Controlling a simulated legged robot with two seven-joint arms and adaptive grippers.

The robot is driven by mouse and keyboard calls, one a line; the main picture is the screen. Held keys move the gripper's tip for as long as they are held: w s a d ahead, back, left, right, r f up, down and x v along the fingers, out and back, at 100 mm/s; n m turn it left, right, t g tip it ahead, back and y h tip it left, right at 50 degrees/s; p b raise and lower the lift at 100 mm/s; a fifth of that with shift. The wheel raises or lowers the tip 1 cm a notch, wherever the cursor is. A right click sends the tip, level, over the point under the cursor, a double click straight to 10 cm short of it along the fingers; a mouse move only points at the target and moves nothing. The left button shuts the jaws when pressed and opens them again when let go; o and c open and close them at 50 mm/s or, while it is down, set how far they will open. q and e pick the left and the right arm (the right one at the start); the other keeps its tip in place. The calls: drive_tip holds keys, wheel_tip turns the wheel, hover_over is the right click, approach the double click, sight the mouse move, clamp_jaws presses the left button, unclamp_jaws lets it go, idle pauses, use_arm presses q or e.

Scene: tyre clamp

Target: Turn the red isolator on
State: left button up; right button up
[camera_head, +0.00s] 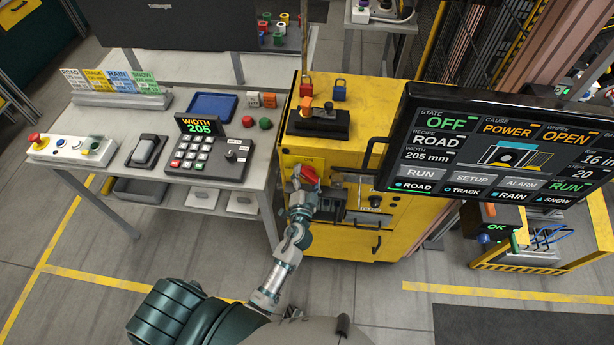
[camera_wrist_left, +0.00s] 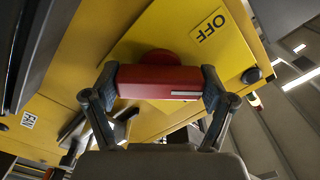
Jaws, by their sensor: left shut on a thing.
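The red isolator (camera_head: 310,174) is a red handle on the front of the yellow cabinet (camera_head: 393,215), with a small "ON" label above it in the head view. My left gripper (camera_head: 301,184) is at the handle, coming from below. In the left wrist view the red handle (camera_wrist_left: 158,78) lies crosswise between the two fingers of my left gripper (camera_wrist_left: 160,90), which is shut on it. A white line marks the handle's right part. A yellow plate with an "OFF" label (camera_wrist_left: 211,26) shows behind it. My right gripper is out of view.
A screen (camera_head: 490,145) at the right reads state OFF, cause POWER, where OPEN. A table (camera_head: 120,105) at the left holds a keypad (camera_head: 208,155) and a button box (camera_head: 72,149). A black handle block (camera_head: 319,124) with padlocks behind it sits on the cabinet top.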

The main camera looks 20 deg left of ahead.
use_arm(q)
drive_tip(key=m, duration=0.5)
drive_tip(key=shift+d+p, duration=0.1)
drive_tip(key=shift+p, duration=0.2)
drive_tip(key=shift+f+m, duration=0.15)
drive_tip(key=shift+m, duration=1.55)
drive_tip(key=shift+f, duration=0.15)
drive_tip(key=o, duration=1)
drive_tip(key=shift+p, duration=0.3)
drive_tip(key=shift+d+r, duration=0.1)
drive_tip(key=shift+r, duration=0.1)
drive_tip(key=v, duration=1.2)
drive_tip(key=shift+f, duration=0.1)
